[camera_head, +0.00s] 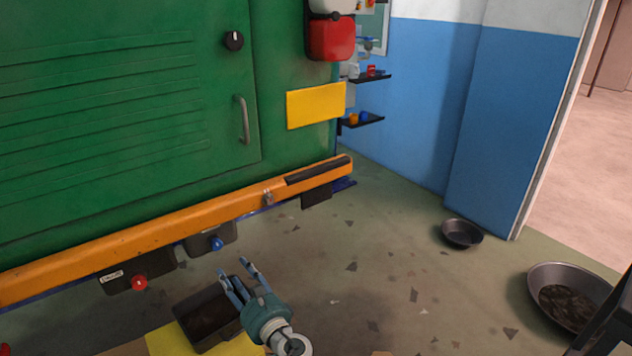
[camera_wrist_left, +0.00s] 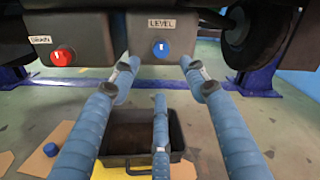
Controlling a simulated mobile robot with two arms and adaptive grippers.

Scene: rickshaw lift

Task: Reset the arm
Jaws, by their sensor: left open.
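My left gripper (camera_head: 235,272) is low in the middle of the head view, its blue fingers spread and empty. In the left wrist view its fingers (camera_wrist_left: 160,72) point at a blue knob (camera_wrist_left: 160,48) on a dark box labelled LEVEL. The fingertips are apart on either side of and below the knob; I see no clear contact. The blue knob also shows in the head view (camera_head: 216,244), just beyond the fingers. A red knob (camera_head: 139,282) is on a second dark box to the left; it also shows in the wrist view (camera_wrist_left: 63,56). My right gripper is not in view.
A green vehicle body (camera_head: 120,110) with an orange bumper (camera_head: 190,220) stands close ahead. A black tray (camera_head: 200,318) lies on the floor under the gripper. Round pans (camera_head: 462,233) and (camera_head: 566,292) sit at right. The middle floor is mostly free.

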